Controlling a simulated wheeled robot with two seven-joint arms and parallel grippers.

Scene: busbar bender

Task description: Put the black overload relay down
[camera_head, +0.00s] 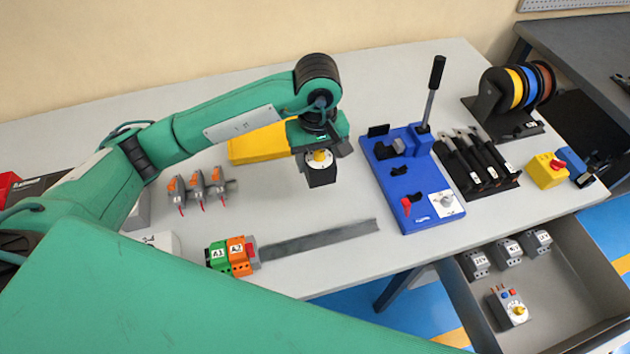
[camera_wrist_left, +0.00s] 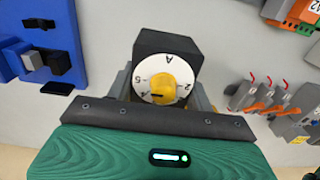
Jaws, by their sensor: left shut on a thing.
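The black overload relay (camera_head: 321,173) has a white dial with a yellow knob. My left gripper (camera_head: 320,155) is shut on it and holds it over the middle of the table, to the left of the blue bender. In the left wrist view the relay (camera_wrist_left: 168,72) sits between the fingers of my left gripper (camera_wrist_left: 165,95), dial towards the camera. I cannot tell the gap between the relay and the table. My right gripper is not in view.
The blue bender (camera_head: 410,190) with its upright lever stands right of the relay. A grey rail (camera_head: 320,238) carries green and orange terminal blocks (camera_head: 230,255). Grey-orange devices (camera_head: 198,188) lie to the left. An open drawer (camera_head: 560,310) holds several modules.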

